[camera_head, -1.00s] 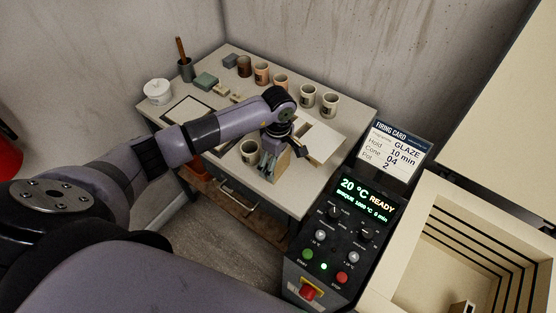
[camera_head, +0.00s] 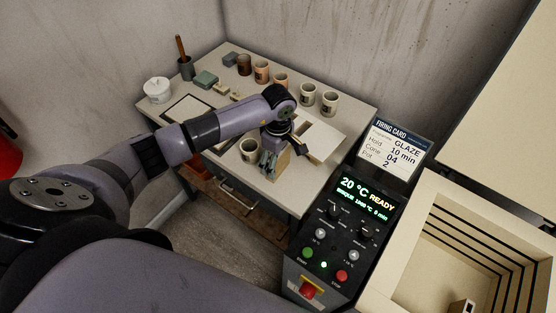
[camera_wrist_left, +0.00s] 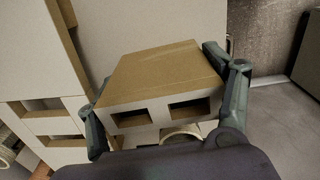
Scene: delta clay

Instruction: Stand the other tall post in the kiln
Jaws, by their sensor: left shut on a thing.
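My left gripper (camera_head: 268,162) is over the front edge of the worktable, pointing down. It is shut on a tan post (camera_head: 284,163). In the wrist view the post (camera_wrist_left: 160,80) lies between both fingers, its end with two square holes facing the camera. I cannot tell whether the post touches the table. The open kiln (camera_head: 430,235) is at the lower right, with stepped pale walls. Another post (camera_head: 461,305) stands inside it, cut off by the bottom edge of the picture. My right gripper is not in view.
On the table (camera_head: 228,165), a cup (camera_head: 249,150) stands just left of the gripper, and pale shelf slabs (camera_head: 322,141) lie to its right. Several cups stand along the back. The kiln's control box (camera_head: 345,235) and firing card (camera_head: 391,150) stand between table and kiln.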

